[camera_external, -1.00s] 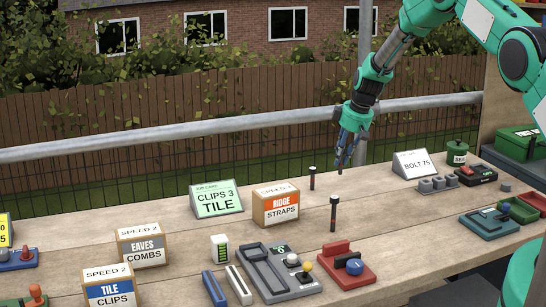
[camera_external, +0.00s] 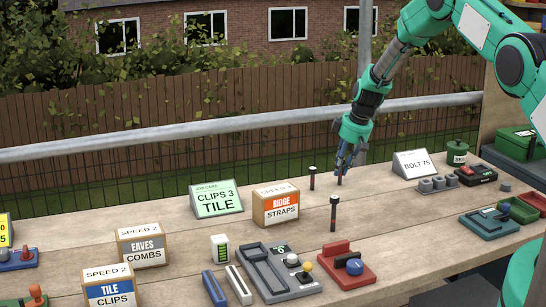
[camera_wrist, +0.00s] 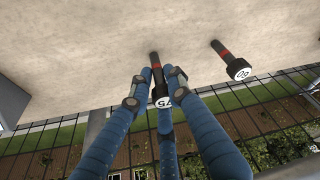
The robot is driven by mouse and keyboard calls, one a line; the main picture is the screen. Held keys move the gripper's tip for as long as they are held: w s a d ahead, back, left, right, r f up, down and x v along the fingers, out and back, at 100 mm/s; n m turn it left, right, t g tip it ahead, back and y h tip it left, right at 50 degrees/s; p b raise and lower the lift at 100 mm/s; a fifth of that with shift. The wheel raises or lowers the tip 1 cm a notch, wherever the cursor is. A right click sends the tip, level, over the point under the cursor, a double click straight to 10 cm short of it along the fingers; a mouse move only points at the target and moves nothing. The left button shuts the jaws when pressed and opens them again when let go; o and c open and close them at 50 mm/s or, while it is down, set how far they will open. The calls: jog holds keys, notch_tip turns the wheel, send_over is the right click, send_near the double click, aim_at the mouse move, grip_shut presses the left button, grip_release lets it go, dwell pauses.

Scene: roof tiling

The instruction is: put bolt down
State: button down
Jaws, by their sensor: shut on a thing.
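One black bolt (camera_external: 312,178) stands upright to the left of my gripper. Another bolt with a red band (camera_external: 333,214) stands nearer the front. The wrist view shows one free bolt (camera_wrist: 230,62) apart from mine.
A "BOLT 75" card (camera_external: 413,164) stands to the right of my gripper. A "RIDGE STRAPS" box (camera_external: 276,206) and a green "CLIPS 3 TILE" card (camera_external: 217,199) stand left. A metal rail (camera_external: 240,121) runs behind the bench.

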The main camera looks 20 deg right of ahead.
jog(key=c, duration=1.5)
grip_release()
jog(key=shift+f, duration=0.1)
jog(key=shift+c, duration=0.2)
jog(key=v, duration=1.2)
